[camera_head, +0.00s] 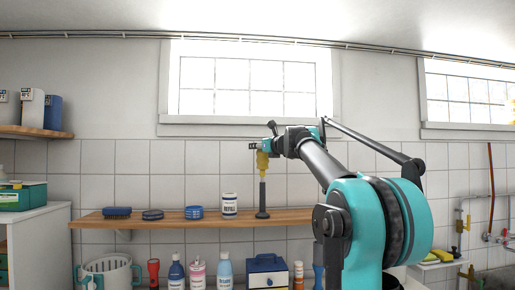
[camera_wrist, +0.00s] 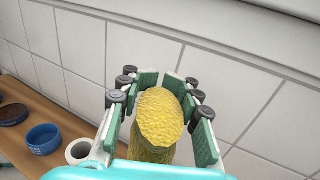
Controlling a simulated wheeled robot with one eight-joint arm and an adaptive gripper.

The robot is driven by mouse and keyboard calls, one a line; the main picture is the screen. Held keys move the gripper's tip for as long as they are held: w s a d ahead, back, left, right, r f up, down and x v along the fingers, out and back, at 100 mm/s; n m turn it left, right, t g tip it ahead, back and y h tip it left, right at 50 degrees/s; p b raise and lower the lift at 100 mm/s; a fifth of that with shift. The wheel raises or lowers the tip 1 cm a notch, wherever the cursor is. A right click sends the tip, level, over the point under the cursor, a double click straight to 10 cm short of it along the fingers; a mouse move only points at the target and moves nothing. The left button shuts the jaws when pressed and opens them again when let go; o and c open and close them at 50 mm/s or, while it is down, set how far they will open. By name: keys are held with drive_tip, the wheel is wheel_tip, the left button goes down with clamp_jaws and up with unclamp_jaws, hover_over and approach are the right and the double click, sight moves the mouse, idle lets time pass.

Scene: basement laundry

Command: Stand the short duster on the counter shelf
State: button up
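The short duster has a yellow fuzzy head (camera_head: 262,161) and a dark stem (camera_head: 262,194) with a wide foot. It is upright, its foot at the top of the wooden counter shelf (camera_head: 180,221), near the right part. I cannot tell whether the foot touches the wood. My gripper (camera_head: 262,147) is at the duster's top. In the wrist view the yellow head (camera_wrist: 160,118) fills the space between my gripper's green finger pads (camera_wrist: 162,88), which look closed on it. The stem is hidden there.
On the shelf, left of the duster, are a white refill tub (camera_head: 229,205), a blue tin (camera_head: 193,212), a dark round dish (camera_head: 152,215) and a brush (camera_head: 117,212). Bottles (camera_head: 197,272), a blue box (camera_head: 266,271) and a basket (camera_head: 108,272) stand below. The shelf right of the duster looks clear.

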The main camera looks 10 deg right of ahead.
drive_tip(key=o, duration=0.4)
drive_tip(key=shift+s, duration=0.1)
drive_tip(key=v, duration=1.2)
